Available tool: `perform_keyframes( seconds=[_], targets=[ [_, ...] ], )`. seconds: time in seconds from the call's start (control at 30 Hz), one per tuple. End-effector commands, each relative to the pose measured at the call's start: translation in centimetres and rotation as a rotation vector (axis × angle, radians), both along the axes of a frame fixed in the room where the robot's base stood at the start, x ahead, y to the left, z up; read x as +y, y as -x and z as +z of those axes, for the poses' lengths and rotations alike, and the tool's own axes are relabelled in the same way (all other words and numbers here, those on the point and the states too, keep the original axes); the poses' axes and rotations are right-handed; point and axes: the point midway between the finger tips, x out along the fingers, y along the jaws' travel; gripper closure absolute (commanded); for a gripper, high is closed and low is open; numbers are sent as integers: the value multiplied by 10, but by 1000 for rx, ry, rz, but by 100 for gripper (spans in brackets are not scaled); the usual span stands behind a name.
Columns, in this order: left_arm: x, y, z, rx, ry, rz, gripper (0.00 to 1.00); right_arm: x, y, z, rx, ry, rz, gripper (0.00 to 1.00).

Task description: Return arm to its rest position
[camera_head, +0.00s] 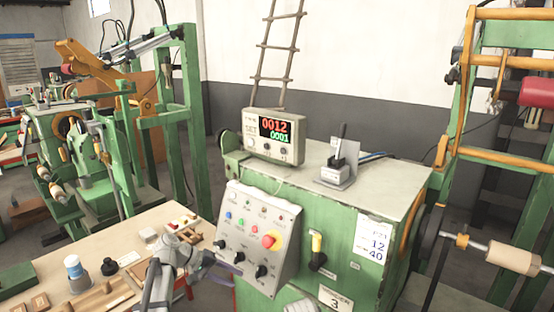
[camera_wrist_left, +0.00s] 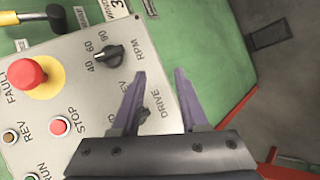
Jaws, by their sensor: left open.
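My left gripper (camera_head: 208,262) is in front of the lower left of the grey control panel (camera_head: 262,222) on the green machine. In the left wrist view its two purple fingers (camera_wrist_left: 160,76) are apart, with nothing held between them. The panel (camera_wrist_left: 60,115) fills the left of that view. The dark DRIVE knob (camera_wrist_left: 143,116) shows beside the left finger, partly hidden by it. The RPM knob (camera_wrist_left: 108,55) is clear of the fingers. I cannot tell whether a finger touches the panel. My right gripper is not in view.
A counter display (camera_head: 273,135) reading 0012 and 0001 stands on the green cabinet (camera_head: 340,235). A red emergency button (camera_head: 270,240) sticks out from the panel.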

Motion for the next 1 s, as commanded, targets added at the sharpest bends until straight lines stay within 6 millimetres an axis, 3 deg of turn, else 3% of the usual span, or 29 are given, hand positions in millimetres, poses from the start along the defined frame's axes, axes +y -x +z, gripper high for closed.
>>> perform_keyframes(
  seconds=[0.03,0.1,0.2,0.4,0.6,1.0],
  targets=[
    [-34,35,-6,17,-82,-74,56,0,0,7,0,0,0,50],
    [-65,72,-20,33,-212,-172,56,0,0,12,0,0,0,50],
    [-93,125,-35,43,-397,-307,56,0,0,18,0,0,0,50],
    [-110,207,-46,22,-727,-531,56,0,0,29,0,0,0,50],
    [-106,245,-43,-11,-923,-647,56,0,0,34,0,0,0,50],
    [-103,250,-42,-21,-975,-673,56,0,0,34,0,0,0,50]
  ],
)
